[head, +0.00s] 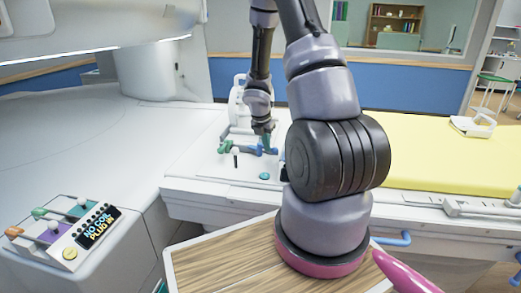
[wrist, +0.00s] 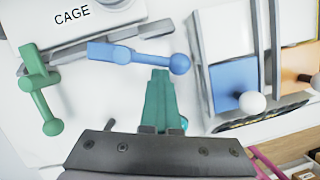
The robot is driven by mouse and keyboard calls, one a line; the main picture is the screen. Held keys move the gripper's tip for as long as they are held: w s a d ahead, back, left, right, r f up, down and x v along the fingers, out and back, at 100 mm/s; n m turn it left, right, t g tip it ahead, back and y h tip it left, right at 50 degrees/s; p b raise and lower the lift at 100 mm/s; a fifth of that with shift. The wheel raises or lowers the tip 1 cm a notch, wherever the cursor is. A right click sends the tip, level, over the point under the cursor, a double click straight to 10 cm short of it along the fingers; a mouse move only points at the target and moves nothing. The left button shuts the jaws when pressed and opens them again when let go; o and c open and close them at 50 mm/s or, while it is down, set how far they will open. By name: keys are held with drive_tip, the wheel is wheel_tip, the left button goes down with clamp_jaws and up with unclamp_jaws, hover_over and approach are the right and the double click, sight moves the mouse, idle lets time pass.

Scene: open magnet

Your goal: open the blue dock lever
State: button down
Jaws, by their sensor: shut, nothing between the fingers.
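The blue dock lever (wrist: 135,55) lies roughly level across the upper middle of the wrist view, with its ball end (wrist: 180,63) at the right. It also shows in the head view (head: 252,149), partly covered by my gripper. My gripper (wrist: 160,74) is shut and empty, its teal fingers together. The fingertips are just below the lever in the wrist view, near its ball end; I cannot tell whether they touch. In the head view my gripper (head: 267,141) points down at the lever. A green lever (wrist: 42,98) hangs at the left.
A white block marked CAGE (wrist: 75,20) stands behind the levers. A panel with a blue tile (wrist: 233,80) and white ball knob is at the right of the wrist view. The yellow bed pad (head: 430,160) lies to the right. A display panel (head: 98,229) is at lower left.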

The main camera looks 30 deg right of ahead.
drive_tip(key=n, duration=0.1)
drive_tip(key=d+n, duration=0.1)
drive_tip(key=n, duration=0.1)
drive_tip(key=shift+w+d+t+y, duration=0.1)
drive_tip(key=shift+d+t+y, duration=0.2)
drive_tip(key=shift+t, duration=0.1)
drive_tip(key=shift+w, duration=0.1)
drive_tip(key=shift+w+d, duration=0.1)
drive_tip(key=shift+d, duration=0.15)
drive_tip(key=shift+a, duration=0.1)
